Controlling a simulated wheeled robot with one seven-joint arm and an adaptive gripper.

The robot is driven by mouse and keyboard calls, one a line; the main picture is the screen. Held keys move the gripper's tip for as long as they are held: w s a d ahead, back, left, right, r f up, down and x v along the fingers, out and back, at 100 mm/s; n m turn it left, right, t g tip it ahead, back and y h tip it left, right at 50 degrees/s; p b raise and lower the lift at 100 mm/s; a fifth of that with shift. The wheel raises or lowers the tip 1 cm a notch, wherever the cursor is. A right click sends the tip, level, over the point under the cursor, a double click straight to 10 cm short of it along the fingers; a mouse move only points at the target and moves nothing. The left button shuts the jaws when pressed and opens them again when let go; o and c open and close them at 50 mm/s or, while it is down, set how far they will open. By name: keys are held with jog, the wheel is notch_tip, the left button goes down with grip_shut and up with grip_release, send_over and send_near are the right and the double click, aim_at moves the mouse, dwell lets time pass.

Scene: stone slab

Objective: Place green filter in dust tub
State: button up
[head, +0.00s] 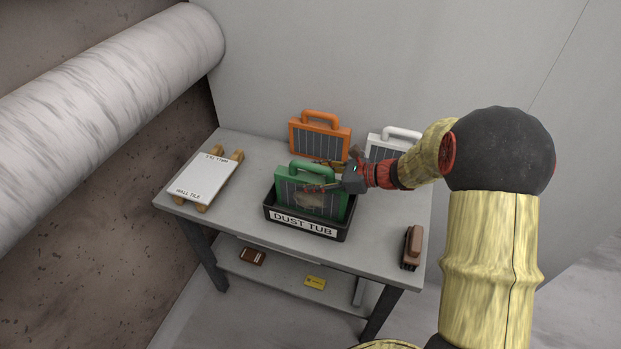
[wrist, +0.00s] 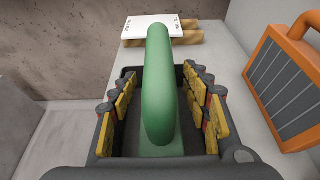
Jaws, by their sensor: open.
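The green filter (head: 310,197) stands upright inside the black dust tub (head: 290,226), which bears a "DUST TUB" label, in the head view. Its green handle (wrist: 158,90) fills the middle of the wrist view. My gripper (head: 325,181) is at the handle, with its fingers apart on either side of it. In the wrist view the yellow-padded fingers (wrist: 160,112) show gaps to the handle on both sides. The tub's rim shows behind them. The filter's lower part is hidden by the tub's front wall.
An orange filter (head: 319,141) stands behind the tub, and a white filter (head: 378,152) stands at the back right, partly behind my arm. A white tile (head: 202,177) on wooden supports lies left. A brown brush (head: 412,246) lies at the table's right end. The front left tabletop is clear.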

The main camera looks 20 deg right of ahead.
jog(key=p+v, duration=0.3)
jog(key=v, duration=0.8)
jog(key=shift+s+d, duration=0.1)
jog(key=shift+s+d+r, duration=0.1)
jog(key=shift+s+d, duration=0.15)
jog(key=shift+d, duration=0.1)
